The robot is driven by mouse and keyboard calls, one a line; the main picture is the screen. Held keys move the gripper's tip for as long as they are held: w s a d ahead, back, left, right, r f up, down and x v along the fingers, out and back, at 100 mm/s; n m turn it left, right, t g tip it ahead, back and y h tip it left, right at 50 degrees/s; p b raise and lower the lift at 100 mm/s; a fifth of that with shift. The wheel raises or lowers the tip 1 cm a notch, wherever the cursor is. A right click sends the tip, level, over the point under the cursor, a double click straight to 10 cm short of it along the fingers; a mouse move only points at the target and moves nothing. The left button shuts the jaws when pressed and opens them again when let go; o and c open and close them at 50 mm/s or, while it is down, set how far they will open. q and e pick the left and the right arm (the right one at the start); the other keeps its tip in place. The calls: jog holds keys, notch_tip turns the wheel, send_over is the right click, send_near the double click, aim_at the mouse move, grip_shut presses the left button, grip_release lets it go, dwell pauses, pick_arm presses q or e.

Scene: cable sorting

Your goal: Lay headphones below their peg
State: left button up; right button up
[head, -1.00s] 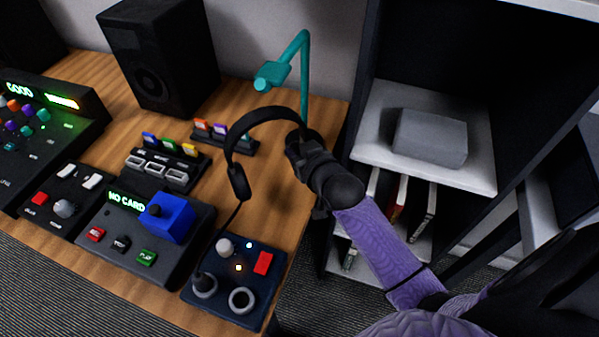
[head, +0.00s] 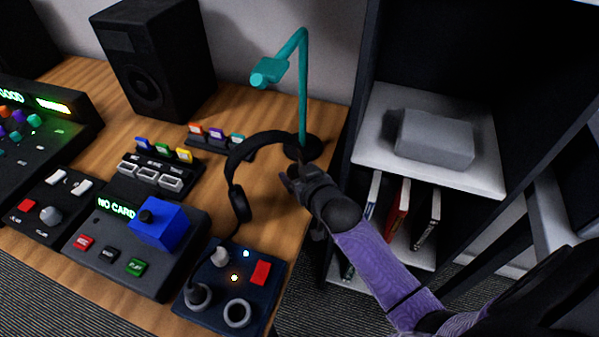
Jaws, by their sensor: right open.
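The black headphones (head: 234,165) are low at the desk, below and in front of the teal stand (head: 303,85) whose peg (head: 268,71) juts left at the top. The band arches toward the stand's dark round base, and one ear cup (head: 240,203) shows at the left. The other end is hidden behind my right gripper. My right gripper (head: 290,177) is open at the right end of the headphones. I cannot tell whether it touches them. My left gripper is not in view.
The blue control box (head: 232,290) with knobs stands in front of the headphones. A card player (head: 140,245) and card racks (head: 155,170) stand left. A speaker (head: 155,60) is at the back. A shelf unit with a grey box (head: 435,138) is right of the desk.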

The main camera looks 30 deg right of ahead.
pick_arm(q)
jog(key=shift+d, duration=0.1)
